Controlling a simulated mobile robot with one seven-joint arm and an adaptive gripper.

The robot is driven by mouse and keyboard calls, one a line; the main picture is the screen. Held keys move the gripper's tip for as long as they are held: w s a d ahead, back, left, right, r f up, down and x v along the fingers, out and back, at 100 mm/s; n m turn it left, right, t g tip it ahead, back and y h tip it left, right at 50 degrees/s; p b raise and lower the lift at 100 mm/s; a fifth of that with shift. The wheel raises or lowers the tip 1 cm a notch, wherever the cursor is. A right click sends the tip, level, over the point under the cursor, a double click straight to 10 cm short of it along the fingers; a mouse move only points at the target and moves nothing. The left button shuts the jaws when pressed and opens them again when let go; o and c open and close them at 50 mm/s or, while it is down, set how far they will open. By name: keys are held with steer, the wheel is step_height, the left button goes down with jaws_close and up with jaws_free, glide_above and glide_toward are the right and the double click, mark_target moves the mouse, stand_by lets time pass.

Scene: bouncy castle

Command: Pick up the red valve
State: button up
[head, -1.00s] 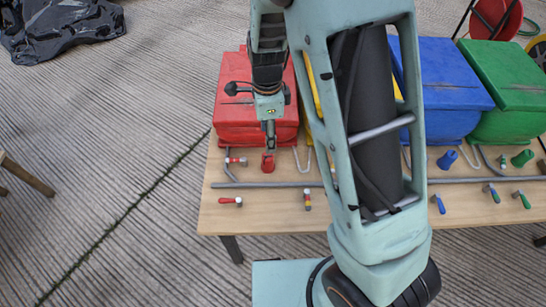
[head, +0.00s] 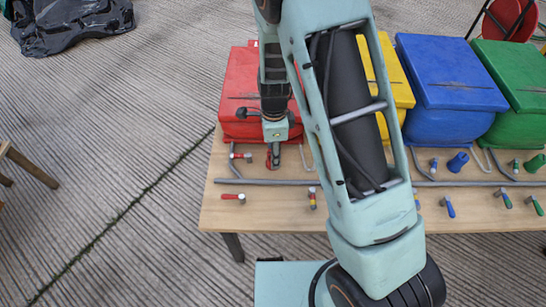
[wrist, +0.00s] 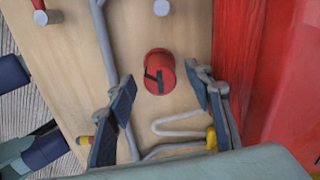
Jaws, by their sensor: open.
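Two small valves with red handles and grey ends are on the wooden table in the head view: a near one (head: 233,198) at the left front and a far one (head: 240,156) by the grey pipe. A red cone-shaped piece with a dark mark on top (wrist: 158,72) stands in the middle of the wrist view; I cannot tell which of these is the red valve meant. My gripper (wrist: 160,77) is open, its dark fingertips either side of the cone in the picture. In the head view my gripper (head: 272,157) is over the table and largely hides the cone.
A red box (head: 243,95) stands close behind my gripper, with yellow (head: 403,88), blue (head: 455,85) and green (head: 520,75) boxes to the right. Grey pipes (head: 250,181) run along the table. Blue and green pieces lie right. My own arm hides the table's middle.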

steer(key=shift+f, duration=0.1)
steer(key=shift+c, duration=0.6)
steer(key=c, duration=1)
